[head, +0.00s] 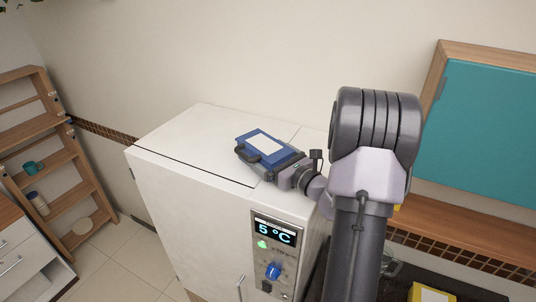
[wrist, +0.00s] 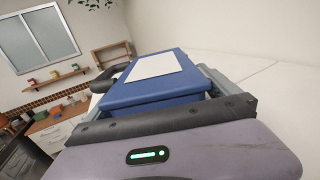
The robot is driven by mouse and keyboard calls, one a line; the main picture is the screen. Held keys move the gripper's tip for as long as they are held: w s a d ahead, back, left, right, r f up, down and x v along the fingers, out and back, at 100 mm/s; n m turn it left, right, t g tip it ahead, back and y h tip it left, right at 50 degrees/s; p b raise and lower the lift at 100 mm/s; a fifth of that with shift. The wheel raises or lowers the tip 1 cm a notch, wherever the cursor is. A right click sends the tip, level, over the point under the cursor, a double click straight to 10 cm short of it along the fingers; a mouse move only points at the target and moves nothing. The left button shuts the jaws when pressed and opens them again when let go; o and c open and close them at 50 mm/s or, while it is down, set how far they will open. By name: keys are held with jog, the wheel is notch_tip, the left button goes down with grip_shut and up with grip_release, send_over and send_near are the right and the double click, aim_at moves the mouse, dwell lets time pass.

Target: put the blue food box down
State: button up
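The blue food box (head: 258,143) has a white label on its upper face. In the wrist view the blue box (wrist: 150,85) fills the space between the two dark fingers of my gripper (wrist: 160,84). The box's underside is hidden, so I cannot tell whether it touches the fridge top.
The fridge top is clear to the left of the box. A control panel (head: 273,250) reading 5 °C is on the fridge front. A teal wall cabinet (head: 480,125) is at the right. A wooden shelf (head: 60,160) with a few items stands at the far left.

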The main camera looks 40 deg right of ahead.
jog(key=shift+r+p, duration=0.25)
jog(key=shift+p, duration=0.05)
jog(key=s+b, duration=0.3)
jog(key=s, duration=0.9)
jog(key=shift+b, duration=0.3)
jog(key=shift+f, duration=0.1)
